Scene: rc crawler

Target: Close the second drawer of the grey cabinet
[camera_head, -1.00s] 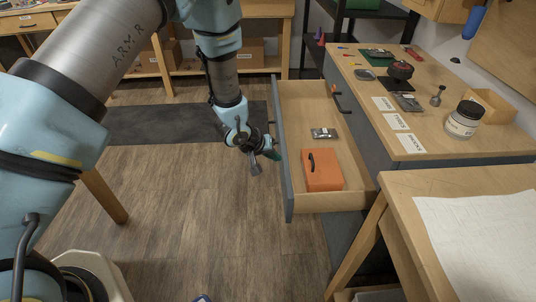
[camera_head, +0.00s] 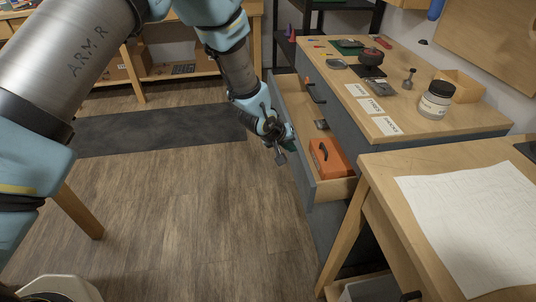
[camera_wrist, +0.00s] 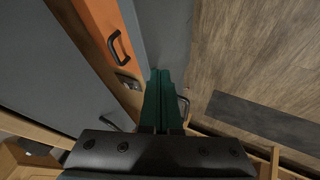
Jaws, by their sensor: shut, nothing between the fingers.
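The grey cabinet (camera_head: 362,150) with a wooden top stands at the right. One drawer (camera_head: 342,188) below its top drawer is part way out, with a grey front (camera_head: 303,170) and wooden inside. It holds an orange box (camera_head: 326,158) with a dark handle and a small grey item (camera_head: 321,124); the box also shows in the wrist view (camera_wrist: 98,18). My gripper (camera_head: 288,132) is shut and empty, at the outer side of the drawer front. Its green fingertips (camera_wrist: 160,70) are at the grey front in the wrist view; exact contact is hard to tell.
The cabinet top holds a jar (camera_head: 436,100), labels and small parts. A wooden table (camera_head: 405,235) with a white sheet stands at front right. The floor (camera_head: 190,210) left of the drawer is clear.

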